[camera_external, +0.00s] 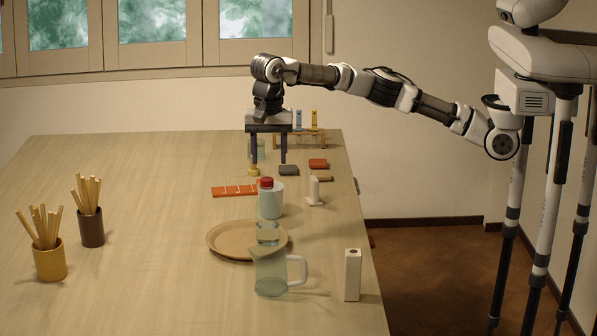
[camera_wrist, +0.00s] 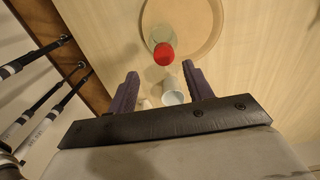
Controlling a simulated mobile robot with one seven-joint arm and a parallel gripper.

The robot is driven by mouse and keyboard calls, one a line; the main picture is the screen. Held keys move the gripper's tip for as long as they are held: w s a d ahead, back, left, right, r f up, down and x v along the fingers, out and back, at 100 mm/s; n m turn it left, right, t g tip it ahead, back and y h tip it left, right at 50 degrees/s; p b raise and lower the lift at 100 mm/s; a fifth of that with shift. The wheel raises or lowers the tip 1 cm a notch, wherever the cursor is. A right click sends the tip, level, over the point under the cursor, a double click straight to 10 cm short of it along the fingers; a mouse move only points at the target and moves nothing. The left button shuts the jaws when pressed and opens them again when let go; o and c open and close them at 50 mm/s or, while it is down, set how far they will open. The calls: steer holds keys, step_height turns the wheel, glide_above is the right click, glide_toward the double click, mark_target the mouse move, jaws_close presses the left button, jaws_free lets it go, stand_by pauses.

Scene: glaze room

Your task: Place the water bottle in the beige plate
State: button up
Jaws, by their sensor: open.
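A glass pitcher (camera_external: 270,277) stands before the plate and partly hides it. A white box-like bottle (camera_external: 352,275) stands to its right. A pale cup (camera_wrist: 173,92) is close to the bottle. Cups of sticks (camera_external: 50,262) stand left. A small wooden rack (camera_external: 312,137) stands behind.

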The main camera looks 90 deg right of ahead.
step_height(320, 180, up, 5)
steer(key=shift+r, duration=0.2)
steer(key=shift+a, duration=0.1)
